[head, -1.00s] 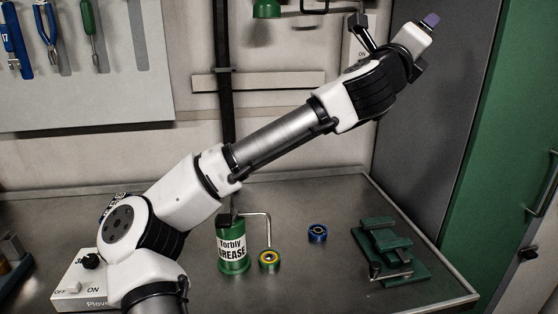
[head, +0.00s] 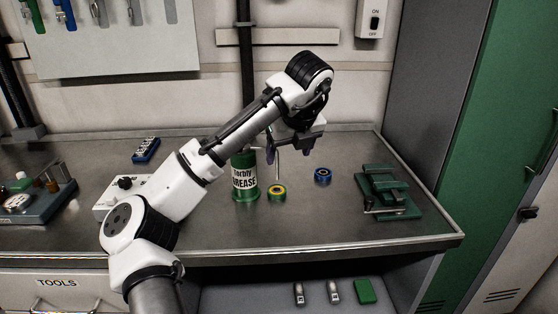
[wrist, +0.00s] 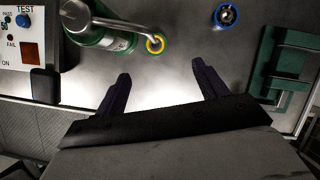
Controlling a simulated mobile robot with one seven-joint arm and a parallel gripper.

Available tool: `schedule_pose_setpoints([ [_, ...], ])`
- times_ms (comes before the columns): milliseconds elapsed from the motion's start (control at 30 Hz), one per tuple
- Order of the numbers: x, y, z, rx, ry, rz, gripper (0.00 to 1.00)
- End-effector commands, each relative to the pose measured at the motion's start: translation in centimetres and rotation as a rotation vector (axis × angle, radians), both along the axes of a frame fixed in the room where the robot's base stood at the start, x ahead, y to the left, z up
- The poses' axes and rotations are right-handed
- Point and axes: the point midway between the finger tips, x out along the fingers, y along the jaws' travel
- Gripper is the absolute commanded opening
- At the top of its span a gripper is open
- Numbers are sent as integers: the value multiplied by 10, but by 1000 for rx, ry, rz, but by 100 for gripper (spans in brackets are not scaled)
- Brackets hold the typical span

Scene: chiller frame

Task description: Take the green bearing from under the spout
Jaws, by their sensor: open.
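The green bearing (head: 277,193), with a yellow inner ring, lies on the metal bench just right of the green grease dispenser (head: 245,181), below its thin bent spout (head: 278,163). In the wrist view the bearing (wrist: 155,44) shows at the spout's end, beyond the fingertips and between their lines. My gripper (head: 288,153) is open and empty, above and behind the bearing in the head view. Its two dark purple fingers (wrist: 162,78) point toward the bearing and stand apart from it. The spout's end partly covers the bearing in the wrist view.
A blue bearing (head: 322,176) lies to the right of the green one. A green vise (head: 388,192) stands farther right. A white switch box (head: 120,194) is to the left, partly behind my arm. The bench front is clear.

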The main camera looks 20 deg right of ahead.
Motion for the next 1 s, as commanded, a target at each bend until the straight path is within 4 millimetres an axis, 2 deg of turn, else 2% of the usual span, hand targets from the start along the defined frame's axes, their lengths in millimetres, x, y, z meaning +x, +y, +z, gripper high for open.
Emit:
schedule_pose_setpoints([
  [567,-1,5,-11,32,32,-12,72],
  [767,10,6,-38,33,34,-10,72],
  [1000,28,6,-82,34,32,-11,72],
])
